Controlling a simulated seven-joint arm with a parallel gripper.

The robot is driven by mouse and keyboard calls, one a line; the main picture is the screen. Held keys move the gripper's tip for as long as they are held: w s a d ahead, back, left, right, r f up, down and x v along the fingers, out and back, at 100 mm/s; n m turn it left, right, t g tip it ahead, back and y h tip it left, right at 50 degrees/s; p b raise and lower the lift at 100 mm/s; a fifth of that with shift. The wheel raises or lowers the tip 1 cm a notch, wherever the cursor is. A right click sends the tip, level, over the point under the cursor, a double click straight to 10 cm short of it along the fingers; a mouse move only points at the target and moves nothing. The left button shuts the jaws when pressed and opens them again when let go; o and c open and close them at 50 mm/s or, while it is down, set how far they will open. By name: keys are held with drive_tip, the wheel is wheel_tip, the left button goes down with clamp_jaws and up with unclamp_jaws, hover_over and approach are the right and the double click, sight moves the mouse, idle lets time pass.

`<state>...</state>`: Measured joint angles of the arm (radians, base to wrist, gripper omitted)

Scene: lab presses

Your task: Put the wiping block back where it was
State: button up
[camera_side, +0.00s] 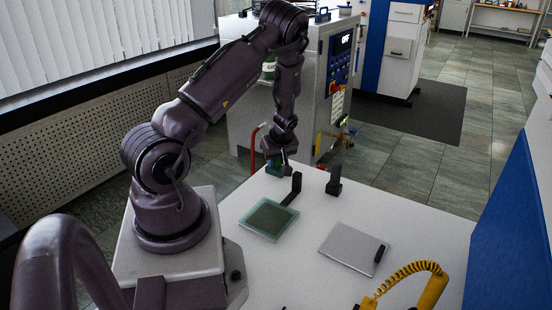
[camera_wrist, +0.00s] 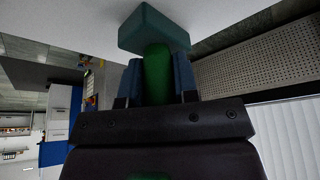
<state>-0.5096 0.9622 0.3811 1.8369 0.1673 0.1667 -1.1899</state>
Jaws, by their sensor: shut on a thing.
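The wiping block is a teal block (camera_wrist: 153,31) with a rounded green handle (camera_wrist: 157,75). In the wrist view my gripper (camera_wrist: 157,82) is shut on the handle, one blue finger on each side, with the teal block beyond the fingertips. In the side view my gripper (camera_side: 279,160) is at the far left edge of the white table, with the green of the wiping block (camera_side: 273,168) just under it. The block is small and partly hidden there. I cannot tell whether it touches the table top.
A glass-edged square plate with a dark green middle (camera_side: 268,218) lies nearest my gripper. A black bracket (camera_side: 293,189) and a black post (camera_side: 334,182) stand close by. A grey plate (camera_side: 353,249) and a yellow coiled hose (camera_side: 408,270) are to the right.

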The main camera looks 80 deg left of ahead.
drive_tip(key=o, duration=0.9)
drive_tip(key=shift+f, duration=0.1)
drive_tip(key=w+d+r+m+t+h, duration=0.1)
drive_tip(key=w+d+r+m, duration=0.15)
drive_tip(key=d+r, duration=0.65)
drive_tip(key=w+d+r+m+t+h, duration=0.1)
drive_tip(key=w+d+r+m+t, duration=0.15)
drive_tip(key=d+r, duration=0.6)
drive_tip(key=s+d+r+m+t+h, duration=0.1)
drive_tip(key=s+d+r+m, duration=0.2)
drive_tip(key=d+r+m, duration=0.2)
drive_tip(key=s+d+r+m+t, duration=0.1)
drive_tip(key=s+d+r+m, duration=0.3)
drive_tip(key=d, duration=0.3)
drive_tip(key=s+d+r+m+t+h, duration=0.1)
drive_tip(key=s+d+r+m, duration=0.3)
drive_tip(key=d+r+m, duration=0.1)
drive_tip(key=shift+s+d+r+m+h, duration=0.1)
drive_tip(key=shift+d+r+m+h, duration=0.2)
drive_tip(key=shift+d+r+m, duration=0.15)
drive_tip(key=shift+r, duration=0.1)
